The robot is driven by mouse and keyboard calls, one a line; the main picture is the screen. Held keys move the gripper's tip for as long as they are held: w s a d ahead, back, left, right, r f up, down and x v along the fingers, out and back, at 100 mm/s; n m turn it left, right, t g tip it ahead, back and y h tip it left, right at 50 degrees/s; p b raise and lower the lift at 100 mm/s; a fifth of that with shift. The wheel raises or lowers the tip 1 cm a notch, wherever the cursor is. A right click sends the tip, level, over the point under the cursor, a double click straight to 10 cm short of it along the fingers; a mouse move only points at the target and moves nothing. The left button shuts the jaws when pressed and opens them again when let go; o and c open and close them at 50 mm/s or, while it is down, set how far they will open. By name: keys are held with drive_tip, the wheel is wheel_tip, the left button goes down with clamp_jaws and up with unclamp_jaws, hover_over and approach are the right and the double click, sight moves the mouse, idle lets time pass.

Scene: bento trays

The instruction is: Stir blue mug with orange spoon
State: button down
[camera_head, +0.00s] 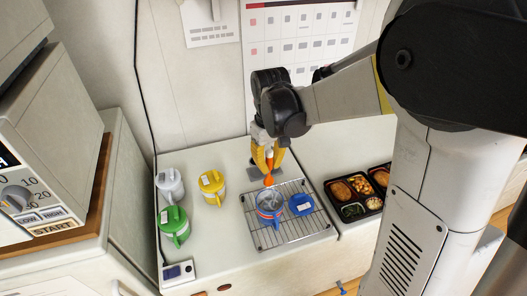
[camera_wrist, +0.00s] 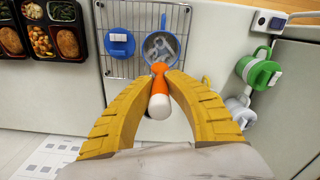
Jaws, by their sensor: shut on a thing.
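My gripper (camera_head: 268,165), with yellow fingers, points down over the wire rack. It is shut on the orange spoon (camera_head: 268,180), whose handle is orange with a white end in the wrist view (camera_wrist: 159,104). The blue mug (camera_head: 270,216) stands open-topped on the rack below the spoon. Its grey inside shows in the wrist view (camera_wrist: 150,47), with the spoon's far end over or inside it. I cannot tell how deep the spoon reaches. A blue lid (camera_head: 301,205) with a white label lies on the rack beside the mug; it also shows in the wrist view (camera_wrist: 120,46).
A green mug (camera_head: 173,224), a yellow mug (camera_head: 211,187) and a white mug (camera_head: 170,186) stand left of the rack (camera_head: 292,236). A bento tray (camera_head: 376,213) with food is at the right. A white socket block (camera_head: 178,273) lies at the front left.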

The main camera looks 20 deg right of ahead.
drive_tip(key=shift+s+a+r, duration=0.1)
drive_tip(key=shift+s+r, duration=0.05)
drive_tip(key=shift+s, duration=0.4)
drive_tip(key=shift+s+r, duration=0.15)
drive_tip(key=shift+s, duration=0.35)
drive_tip(key=shift+w+f+b, duration=0.15)
drive_tip(key=shift+f+b, duration=3.9)
drive_tip(key=shift+f, duration=1.35)
